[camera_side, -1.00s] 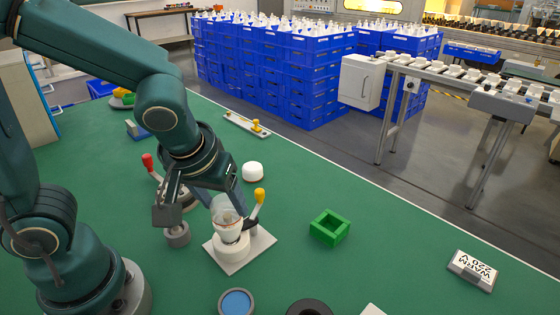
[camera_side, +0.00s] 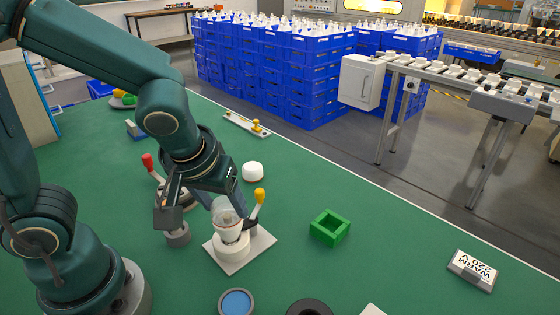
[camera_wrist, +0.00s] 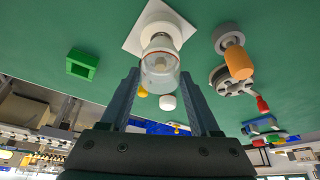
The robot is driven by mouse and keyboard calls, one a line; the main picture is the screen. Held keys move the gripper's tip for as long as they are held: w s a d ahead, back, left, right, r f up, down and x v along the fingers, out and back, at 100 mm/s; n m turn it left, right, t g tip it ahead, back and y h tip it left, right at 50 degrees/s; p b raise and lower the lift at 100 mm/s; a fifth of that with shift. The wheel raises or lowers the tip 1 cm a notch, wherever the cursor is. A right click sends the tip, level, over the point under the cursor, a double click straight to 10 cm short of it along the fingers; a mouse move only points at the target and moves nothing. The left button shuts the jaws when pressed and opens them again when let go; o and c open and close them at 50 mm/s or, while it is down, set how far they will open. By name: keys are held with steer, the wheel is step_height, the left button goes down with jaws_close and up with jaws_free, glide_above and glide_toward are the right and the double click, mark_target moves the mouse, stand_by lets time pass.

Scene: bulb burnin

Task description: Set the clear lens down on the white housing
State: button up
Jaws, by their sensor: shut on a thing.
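The clear lens (camera_side: 225,208) is a see-through dome between the fingers of my gripper (camera_side: 222,205). It sits directly over the white housing (camera_side: 229,247), which stands on a pale square plate (camera_side: 254,254). In the wrist view the lens (camera_wrist: 160,72) lies between the two finger tips of my gripper (camera_wrist: 160,76), with the housing (camera_wrist: 163,32) just beyond it. My gripper is shut on the lens. Lens and housing look lined up and very close; I cannot tell whether they touch. The fingers partly hide the lens in the side view.
A yellow-handled lever (camera_side: 259,196) stands close behind the housing. A red-handled lever (camera_side: 149,162) and a grey cylinder (camera_side: 178,236) are to its left. A white puck (camera_side: 253,171) lies behind, and a green square frame (camera_side: 329,228) to the right. The mat between them is clear.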

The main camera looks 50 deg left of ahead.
mark_target(223, 207)
steer(key=shift+f, duration=0.35)
stand_by(0.3)
steer(key=o, duration=1.4)
steer(key=shift+c, duration=0.2)
steer(key=shift+v, duration=2.55)
